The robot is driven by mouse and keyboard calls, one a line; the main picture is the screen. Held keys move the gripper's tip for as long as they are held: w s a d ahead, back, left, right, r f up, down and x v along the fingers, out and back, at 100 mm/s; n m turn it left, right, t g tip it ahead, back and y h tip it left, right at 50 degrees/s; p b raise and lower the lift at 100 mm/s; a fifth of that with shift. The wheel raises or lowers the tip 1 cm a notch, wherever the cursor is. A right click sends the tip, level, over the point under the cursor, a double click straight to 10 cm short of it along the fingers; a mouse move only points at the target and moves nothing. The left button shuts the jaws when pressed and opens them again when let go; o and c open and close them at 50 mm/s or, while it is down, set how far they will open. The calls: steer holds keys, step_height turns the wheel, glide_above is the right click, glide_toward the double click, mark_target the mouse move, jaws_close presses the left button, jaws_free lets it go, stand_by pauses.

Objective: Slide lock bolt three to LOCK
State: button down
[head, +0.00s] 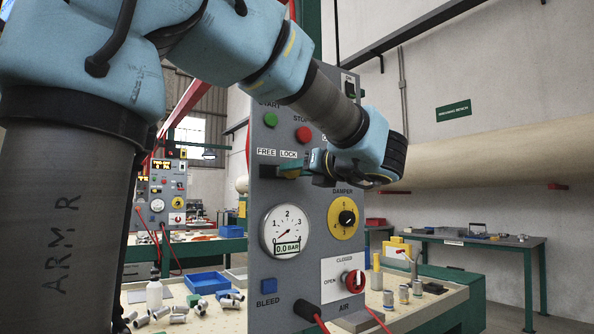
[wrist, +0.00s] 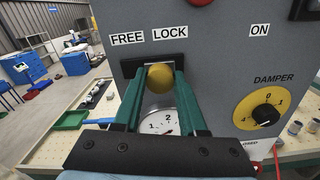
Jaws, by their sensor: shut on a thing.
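A lock bolt shows in the wrist view as a round brass knob (wrist: 160,77) in a dark slot plate (wrist: 128,69) on the grey panel. The FREE label (wrist: 127,39) is above the slot's left part and the LOCK label (wrist: 170,31) above its right part. The knob sits right of the slot's middle, below LOCK. My gripper (wrist: 159,80) is shut on the knob, one green finger on each side. In the head view my gripper (head: 290,172) reaches the panel just under FREE and LOCK and mostly hides the bolt. No bolt number is readable.
A pressure gauge (head: 286,231) reading 0.0 BAR is below the bolt, with a yellow DAMPER dial (head: 346,217) to its right. A red stop button (head: 304,134) is above. A red AIR knob (head: 354,280) and blue BLEED button (head: 269,286) are lower down.

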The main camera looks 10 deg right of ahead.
steer(key=shift+w+d+p, duration=0.15)
steer(key=shift+d+p, duration=0.25)
steer(key=shift+d, duration=0.1)
steer(key=shift+c, duration=2.2)
jaws_free()
steer(key=b+v, duration=0.1)
steer(key=v, duration=0.9)
steer(key=shift+s+d+b, duration=0.2)
steer(key=shift+s+b, duration=0.1)
steer(key=shift+b, duration=0.1)
steer(key=shift+w, duration=0.1)
